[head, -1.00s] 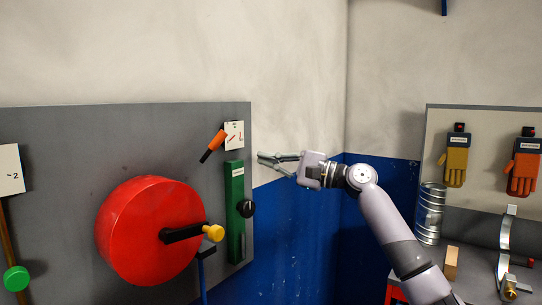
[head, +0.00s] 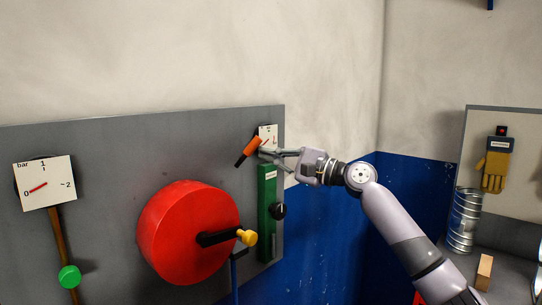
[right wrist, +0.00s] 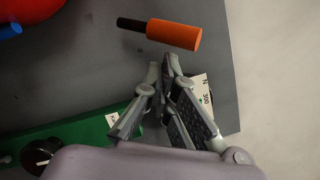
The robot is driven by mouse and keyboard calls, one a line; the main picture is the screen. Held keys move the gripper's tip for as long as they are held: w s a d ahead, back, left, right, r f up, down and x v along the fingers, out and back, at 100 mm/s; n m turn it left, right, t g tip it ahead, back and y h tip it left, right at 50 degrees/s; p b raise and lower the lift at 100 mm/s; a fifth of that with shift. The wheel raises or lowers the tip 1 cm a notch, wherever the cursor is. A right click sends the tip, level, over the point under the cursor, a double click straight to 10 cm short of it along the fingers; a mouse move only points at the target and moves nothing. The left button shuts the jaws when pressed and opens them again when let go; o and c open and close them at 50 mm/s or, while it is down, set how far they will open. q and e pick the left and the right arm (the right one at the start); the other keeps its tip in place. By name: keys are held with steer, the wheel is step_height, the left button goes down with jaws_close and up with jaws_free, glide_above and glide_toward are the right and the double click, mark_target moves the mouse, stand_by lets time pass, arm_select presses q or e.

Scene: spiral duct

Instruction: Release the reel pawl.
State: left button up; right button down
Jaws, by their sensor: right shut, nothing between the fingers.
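The red reel (head: 188,232) is mounted on the grey panel, with a black crank and a yellow knob (head: 247,237). An orange-handled lever with a black end (head: 249,150), likely the pawl lever, sits above and right of the reel. It also shows at the top of the right wrist view (right wrist: 174,34). My right gripper (head: 264,152) is shut and empty, with its tips close to the right of the orange lever in the head view. In the right wrist view its fingertips (right wrist: 163,70) lie just below the handle, with a gap visible. My left gripper is not in view.
A small dial card (head: 268,135) is behind the fingers. A pressure gauge (head: 45,182) and green knob (head: 69,277) are at left.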

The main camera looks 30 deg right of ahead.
steer(key=shift+s+r, duration=0.1)
steer(key=shift+r, duration=0.1)
steer(key=shift+a+r+n+p, duration=0.1)
steer(key=shift+n+p, duration=0.2)
steer(key=shift+n, duration=0.1)
